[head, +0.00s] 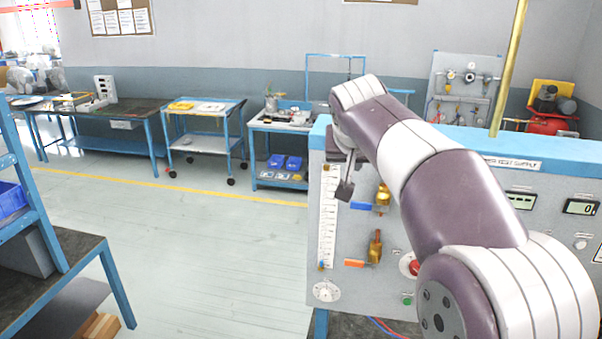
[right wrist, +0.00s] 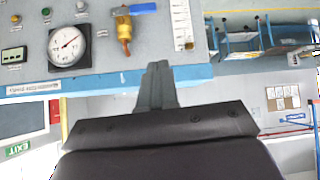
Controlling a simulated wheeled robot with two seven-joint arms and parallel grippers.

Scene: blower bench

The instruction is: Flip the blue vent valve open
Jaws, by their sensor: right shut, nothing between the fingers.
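The blue vent valve has a brass body (head: 382,198) on the grey panel, and its blue lever (head: 361,206) lies level, pointing left. The right wrist view, which is upside down, shows the blue lever (right wrist: 143,8) and brass body (right wrist: 124,35) at the top. My right gripper (head: 345,190) is shut and empty, in front of the panel just above and left of the blue lever. It looks apart from the lever. Its shut fingers also show in the right wrist view (right wrist: 158,72). My left gripper is out of view.
A second brass valve with an orange lever (head: 355,263) sits below. A white scale strip (head: 328,215) runs down the panel's left side. A red button (head: 413,267) and a round gauge (right wrist: 68,46) are nearby.

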